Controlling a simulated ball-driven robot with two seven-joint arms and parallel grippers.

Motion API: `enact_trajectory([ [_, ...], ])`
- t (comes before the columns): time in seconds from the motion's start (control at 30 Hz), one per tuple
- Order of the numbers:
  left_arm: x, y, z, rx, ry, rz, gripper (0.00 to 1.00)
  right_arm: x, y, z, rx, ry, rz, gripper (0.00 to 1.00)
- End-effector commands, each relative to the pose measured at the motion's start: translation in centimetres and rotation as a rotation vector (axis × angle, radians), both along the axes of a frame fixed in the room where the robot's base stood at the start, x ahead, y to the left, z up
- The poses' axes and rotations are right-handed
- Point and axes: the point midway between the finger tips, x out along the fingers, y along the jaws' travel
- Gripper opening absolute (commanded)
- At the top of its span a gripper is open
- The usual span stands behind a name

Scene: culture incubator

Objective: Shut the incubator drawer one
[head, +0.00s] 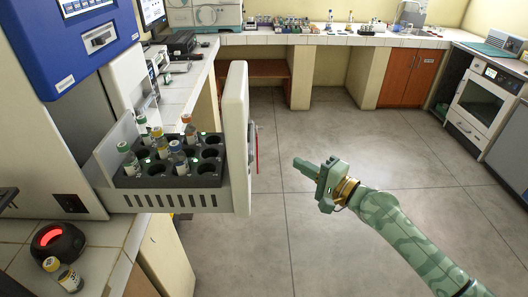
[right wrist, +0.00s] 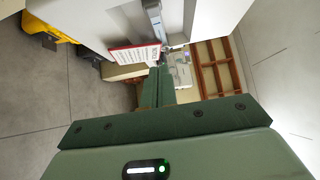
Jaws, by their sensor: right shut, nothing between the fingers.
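The incubator drawer (head: 160,198) is pulled out to the right of the incubator (head: 45,150) in the head view. Its tall white front panel (head: 236,140) stands upright at the outer end. A black rack (head: 208,181) inside holds several capped vials. My right gripper (head: 296,165) is shut and empty, to the right of the front panel and apart from it in the head view. In the right wrist view, its closed fingers (right wrist: 157,85) point toward a pale panel with a grey handle (right wrist: 155,25) and a red-edged label (right wrist: 133,56). My left gripper is not in view.
A round black device with a red light (head: 58,243) and a loose vial (head: 63,275) are on the tiled counter below the drawer. A back bench (head: 300,38) carries lab items. The floor around my right arm is clear.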

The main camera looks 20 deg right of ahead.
Motion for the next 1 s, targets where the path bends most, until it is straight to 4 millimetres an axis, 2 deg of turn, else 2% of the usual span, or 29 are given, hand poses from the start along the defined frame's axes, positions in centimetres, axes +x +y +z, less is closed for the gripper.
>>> enact_trajectory([
  [0.33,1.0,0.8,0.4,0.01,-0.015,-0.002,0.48,6.5,3.6,0.1,-0.002,-0.003,-0.001,0.0],
  [0.4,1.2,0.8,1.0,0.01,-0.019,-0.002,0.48,6.6,4.9,0.2,0.0,-0.001,0.001,0.0],
  [0.6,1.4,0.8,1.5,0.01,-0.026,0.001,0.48,7.2,6.8,0.1,-0.003,-0.001,-0.001,0.0],
  [1.0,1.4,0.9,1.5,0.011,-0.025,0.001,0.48,7.3,7.2,-0.1,-0.005,-0.001,-0.002,0.0],
])
